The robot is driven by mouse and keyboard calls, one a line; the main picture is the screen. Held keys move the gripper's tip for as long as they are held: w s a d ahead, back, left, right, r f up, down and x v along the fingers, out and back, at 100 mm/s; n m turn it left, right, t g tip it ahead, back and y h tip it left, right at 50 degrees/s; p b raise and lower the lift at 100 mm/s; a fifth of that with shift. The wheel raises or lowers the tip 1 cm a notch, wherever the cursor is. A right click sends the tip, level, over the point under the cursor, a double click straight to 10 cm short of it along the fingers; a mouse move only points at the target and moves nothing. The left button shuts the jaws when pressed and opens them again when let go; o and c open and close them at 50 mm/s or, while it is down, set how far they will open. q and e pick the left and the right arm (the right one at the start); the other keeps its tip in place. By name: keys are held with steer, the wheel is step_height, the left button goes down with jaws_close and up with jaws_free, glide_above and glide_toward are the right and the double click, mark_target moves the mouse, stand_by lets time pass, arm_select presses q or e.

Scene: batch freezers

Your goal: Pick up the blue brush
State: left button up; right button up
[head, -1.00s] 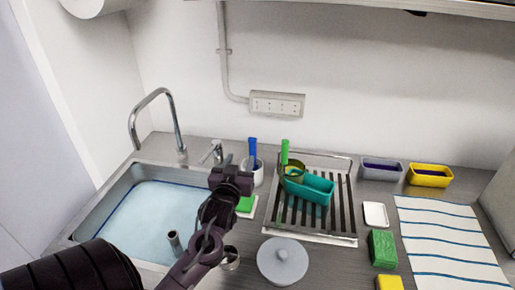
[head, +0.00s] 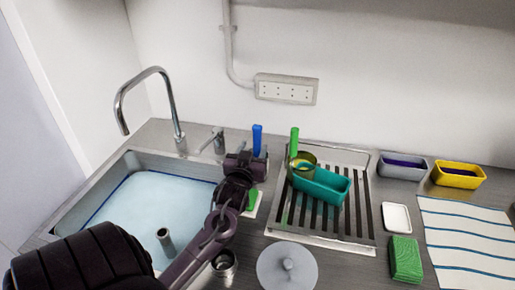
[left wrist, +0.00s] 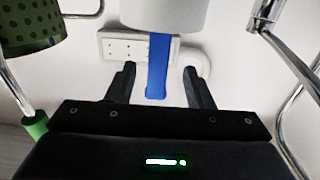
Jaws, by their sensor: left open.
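The blue brush (head: 257,140) stands upright behind the sink's right end, with its blue handle up. In the left wrist view, which looks upside down, its handle (left wrist: 158,62) comes out of a white cup (left wrist: 163,14). My left gripper (head: 246,158) is open in front of the brush. In the left wrist view its fingers (left wrist: 160,78) stand on either side of the handle, with gaps on both sides. The gripper hides most of the cup in the head view. My right gripper is not in view.
The tap (head: 172,105) and a small spout (head: 213,140) stand left of the brush. A green-handled brush (head: 294,142) and a teal tub (head: 322,186) are on the drying rack (head: 318,238) to the right. A grey lid (head: 288,268) lies in front.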

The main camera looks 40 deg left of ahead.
mark_target(256, 141)
arm_select(q)
steer(key=p+x, duration=0.1)
steer(key=x, duration=0.3)
steer(key=shift+w+a+r+p, duration=0.15)
steer(key=shift+w+p, duration=0.2)
steer(key=shift+w, duration=0.05)
steer(key=shift+s, duration=0.1)
steer(key=shift+c, duration=0.9)
jaws_close()
steer(key=shift+r, duration=0.1)
